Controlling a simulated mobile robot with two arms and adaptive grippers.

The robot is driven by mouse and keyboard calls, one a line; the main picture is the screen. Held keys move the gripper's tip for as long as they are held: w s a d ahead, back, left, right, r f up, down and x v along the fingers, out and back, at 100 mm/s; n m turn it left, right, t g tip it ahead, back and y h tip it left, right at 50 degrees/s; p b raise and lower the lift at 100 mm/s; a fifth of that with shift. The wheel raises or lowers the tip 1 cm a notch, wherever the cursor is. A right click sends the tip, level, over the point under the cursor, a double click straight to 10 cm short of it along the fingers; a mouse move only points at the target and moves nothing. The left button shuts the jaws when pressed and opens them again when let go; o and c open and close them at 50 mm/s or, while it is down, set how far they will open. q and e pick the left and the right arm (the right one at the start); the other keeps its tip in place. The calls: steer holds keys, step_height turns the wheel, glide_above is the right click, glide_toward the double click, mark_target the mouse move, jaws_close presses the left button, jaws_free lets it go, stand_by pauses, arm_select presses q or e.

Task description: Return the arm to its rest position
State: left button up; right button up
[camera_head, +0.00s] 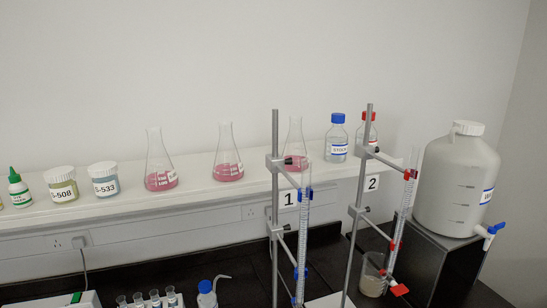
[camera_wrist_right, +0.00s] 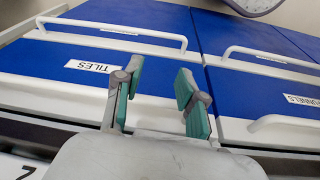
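My right gripper (camera_wrist_right: 160,98) shows in the right wrist view with its two green-padded fingers apart and nothing between them. It is in front of blue drawer fronts (camera_wrist_right: 130,68) with white handles; I cannot tell the exact distance. One drawer carries the label TILES (camera_wrist_right: 90,66). No arm or gripper of mine shows in the head view, and my left gripper is in neither view.
In the head view a white shelf (camera_head: 200,188) holds flasks of pink liquid (camera_head: 160,178), jars and bottles. Two stands with burettes (camera_head: 303,230) rise in front of it. A large white container (camera_head: 455,185) stands on a black box (camera_head: 425,262) at right.

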steer(key=s+d+f+g+b, duration=0.1)
steer(key=s+f, duration=0.3)
steer(key=f, duration=0.7)
steer(key=s+f+b, duration=0.2)
steer(key=s+f, duration=0.2)
steer(key=f, duration=0.7)
steer(key=s+d+f+b, duration=0.1)
steer(key=s+d+f, duration=0.1)
steer(key=s+f, duration=0.7)
steer(key=s, duration=0.2)
steer(key=shift+s+d+f+g, duration=0.15)
steer(key=shift+s+f+g, duration=0.15)
steer(key=shift+f+g, duration=0.1)
